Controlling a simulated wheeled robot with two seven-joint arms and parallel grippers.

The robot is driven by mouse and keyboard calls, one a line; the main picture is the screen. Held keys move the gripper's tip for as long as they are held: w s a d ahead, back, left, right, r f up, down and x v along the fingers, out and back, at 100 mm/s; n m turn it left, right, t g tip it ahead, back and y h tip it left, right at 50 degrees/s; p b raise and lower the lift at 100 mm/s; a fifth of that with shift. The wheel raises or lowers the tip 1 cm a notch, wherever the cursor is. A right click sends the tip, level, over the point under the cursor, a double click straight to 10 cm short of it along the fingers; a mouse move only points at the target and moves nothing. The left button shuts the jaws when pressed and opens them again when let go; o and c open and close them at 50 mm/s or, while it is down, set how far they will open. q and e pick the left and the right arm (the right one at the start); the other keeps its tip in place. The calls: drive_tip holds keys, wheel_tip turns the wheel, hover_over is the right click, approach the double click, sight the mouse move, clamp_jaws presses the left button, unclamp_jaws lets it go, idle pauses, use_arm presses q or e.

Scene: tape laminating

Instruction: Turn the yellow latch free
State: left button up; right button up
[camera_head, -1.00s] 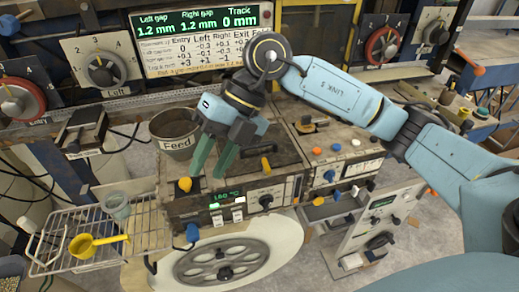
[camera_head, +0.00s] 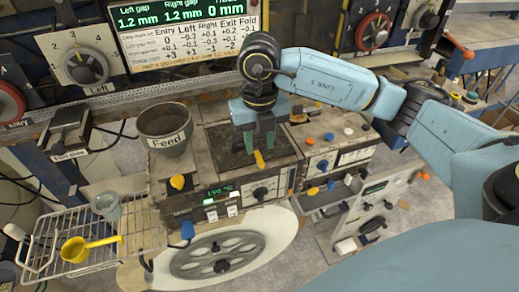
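The yellow latch (camera_head: 259,160) is a short yellow handle on the front part of the dark lid of the worn box with the digital temperature display. My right gripper (camera_head: 259,144) points down just behind and above it. Its two green fingers are apart with nothing seen between them. In this view the fingertips end close to the latch's upper end, and I cannot tell whether they touch it. My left gripper is not in view.
A grey "Feed" bucket (camera_head: 164,128) stands at the box's back left corner. A yellow knob (camera_head: 177,182) sits at its front left. A wire rack (camera_head: 140,232) with a yellow scoop (camera_head: 88,247) and grey cup (camera_head: 107,206) is at left. A spoked wheel (camera_head: 218,255) lies below.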

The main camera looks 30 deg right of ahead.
sight(260, 156)
drive_tip(key=shift+f, duration=1.85)
clamp_jaws()
